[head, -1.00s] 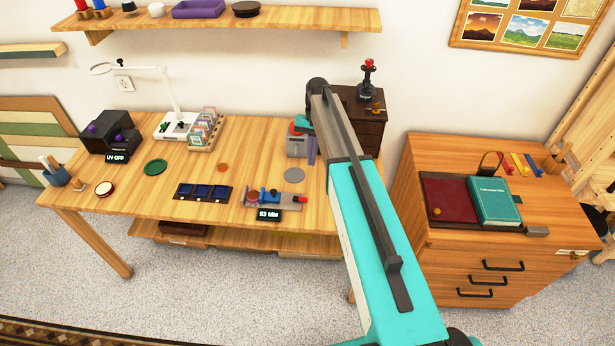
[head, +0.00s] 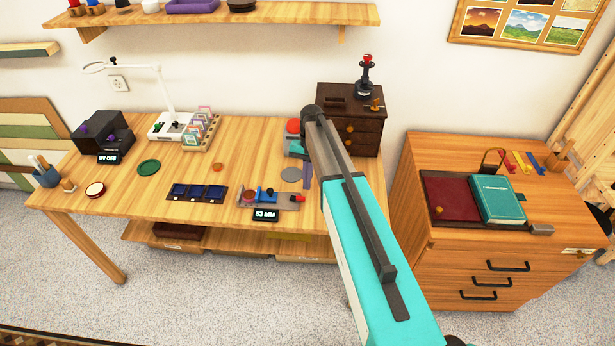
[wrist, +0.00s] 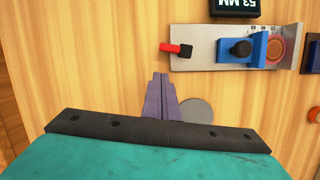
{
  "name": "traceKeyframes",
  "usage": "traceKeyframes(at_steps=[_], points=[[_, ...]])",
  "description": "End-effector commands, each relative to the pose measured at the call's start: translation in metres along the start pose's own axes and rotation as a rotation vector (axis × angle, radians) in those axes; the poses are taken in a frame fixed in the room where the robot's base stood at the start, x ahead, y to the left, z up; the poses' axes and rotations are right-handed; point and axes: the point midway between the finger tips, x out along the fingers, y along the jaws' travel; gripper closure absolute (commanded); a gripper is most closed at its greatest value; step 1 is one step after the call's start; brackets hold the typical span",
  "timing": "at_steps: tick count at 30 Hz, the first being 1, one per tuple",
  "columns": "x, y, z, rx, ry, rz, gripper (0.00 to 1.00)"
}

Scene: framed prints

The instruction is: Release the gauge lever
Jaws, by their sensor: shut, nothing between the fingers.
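The gauge is a grey metal plate (wrist: 207,38) with a blue sliding block (wrist: 240,48) and a lever with a red tip (wrist: 170,47). A reddish disc (wrist: 275,49) sits at the block's far side. The gauge also shows on the table in the head view (head: 268,198), with its red lever tip (head: 298,198) to the right. A small display (head: 265,215) beside it reads 53 MM. My gripper (wrist: 160,77) has purple fingers that are shut and empty. It is apart from the lever, just below it in the wrist view. In the head view its fingers (head: 308,176) are partly hidden by my arm.
A grey disc (head: 291,174) lies on the table near my fingers. A dark tray with blue wells (head: 197,192) lies left of the gauge. A brown small cabinet (head: 352,115) stands behind my arm.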

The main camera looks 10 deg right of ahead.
Motion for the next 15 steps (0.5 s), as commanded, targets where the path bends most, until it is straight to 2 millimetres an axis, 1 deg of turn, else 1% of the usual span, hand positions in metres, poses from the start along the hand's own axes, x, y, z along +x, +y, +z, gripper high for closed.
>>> traceKeyframes(at_steps=[1,6,10,15], points=[[0.001,0.001,0.007,-0.001,0.000,0.000,1.00],[0.004,0.000,0.020,-0.001,0.000,0.000,1.00],[0.006,0.000,0.026,-0.001,0.000,0.000,1.00],[0.006,-0.001,0.029,0.000,0.000,0.000,1.00]])
